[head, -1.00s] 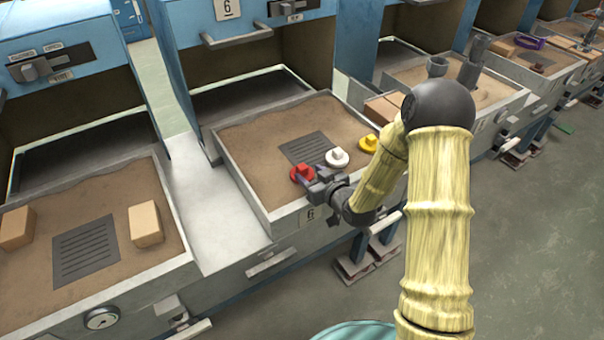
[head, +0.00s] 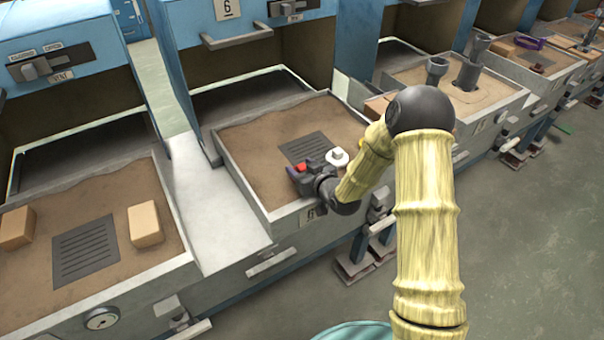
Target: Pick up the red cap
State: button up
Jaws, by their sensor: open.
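The red cap (head: 301,167) is on the sand in the tray numbered 6 (head: 285,221), by the front end of the dark grate. Only its raised red knob shows; my gripper hides the rest. My gripper (head: 299,175) is open and right at the cap, its dark fingers around or just in front of the knob. I cannot tell whether the fingers touch it. A white cap (head: 337,157) lies just to the right and behind.
A dark slotted grate (head: 304,147) lies in the tray's sand. My arm hides the tray's right side. The left tray holds two tan blocks (head: 145,223) and another grate (head: 85,250). A pale ledge (head: 213,215) separates the trays. Upright dark cylinders (head: 470,70) stand in the tray to the right.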

aim_at(302, 166)
jog(key=c, duration=1.1)
jog(key=shift+o, duration=0.2)
notch_tip(302, 166, up, 10)
jog(key=shift+p, duration=0.65)
